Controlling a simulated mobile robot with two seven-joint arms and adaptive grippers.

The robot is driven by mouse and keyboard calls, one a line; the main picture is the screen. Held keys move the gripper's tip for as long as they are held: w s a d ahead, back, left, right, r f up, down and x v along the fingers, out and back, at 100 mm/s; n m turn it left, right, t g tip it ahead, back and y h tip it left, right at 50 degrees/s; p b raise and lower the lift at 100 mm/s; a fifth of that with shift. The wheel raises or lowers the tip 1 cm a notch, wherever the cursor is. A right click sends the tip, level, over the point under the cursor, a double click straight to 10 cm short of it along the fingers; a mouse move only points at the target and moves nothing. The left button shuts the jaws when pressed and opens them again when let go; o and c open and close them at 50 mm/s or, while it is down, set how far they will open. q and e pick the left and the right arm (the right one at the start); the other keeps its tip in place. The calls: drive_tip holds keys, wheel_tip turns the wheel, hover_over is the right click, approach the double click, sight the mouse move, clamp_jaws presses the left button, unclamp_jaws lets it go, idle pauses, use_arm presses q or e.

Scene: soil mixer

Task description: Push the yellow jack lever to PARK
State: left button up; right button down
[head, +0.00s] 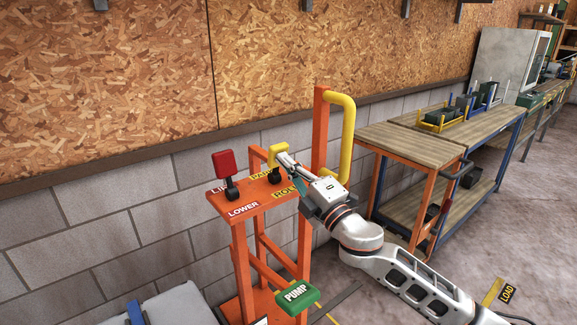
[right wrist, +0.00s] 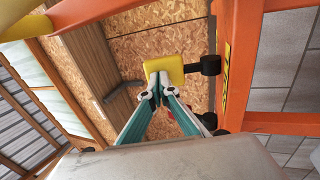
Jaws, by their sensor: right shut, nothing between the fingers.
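The yellow jack lever (head: 277,150) stands on the orange jack's top plate, between the PARK label (head: 261,175) and the ROLL label (head: 286,193). It looks nearly upright; I cannot tell which position it is set to. My right gripper (head: 284,158) is shut and empty, with its fingertips at the lever's head, on the ROLL side. In the right wrist view the closed fingertips (right wrist: 158,88) overlap the lower edge of the yellow head (right wrist: 165,68); they are touching or very close. My left gripper is not in view.
A red lever (head: 225,163) with LIFT and LOWER labels stands left on the same plate. An orange post with a yellow handle (head: 347,135) rises close to my right arm. A green PUMP pedal (head: 297,295) is below. A wooden workbench (head: 410,143) stands at right.

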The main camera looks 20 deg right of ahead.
sight(276, 149)
drive_tip(key=shift+w+a+r+p, duration=0.35)
drive_tip(key=shift+w+r+p, duration=0.4)
drive_tip(key=shift+p+x, duration=0.4)
drive_tip(key=shift+x, duration=0.35)
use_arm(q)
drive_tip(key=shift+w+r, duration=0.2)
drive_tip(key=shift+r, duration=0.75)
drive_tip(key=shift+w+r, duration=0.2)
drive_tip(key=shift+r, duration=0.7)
use_arm(e)
drive_tip(key=shift+w+a, duration=0.15)
drive_tip(key=shift+w, duration=0.4)
drive_tip(key=shift+w, duration=0.1)
use_arm(q)
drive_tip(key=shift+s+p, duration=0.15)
drive_tip(key=shift+p, duration=0.15)
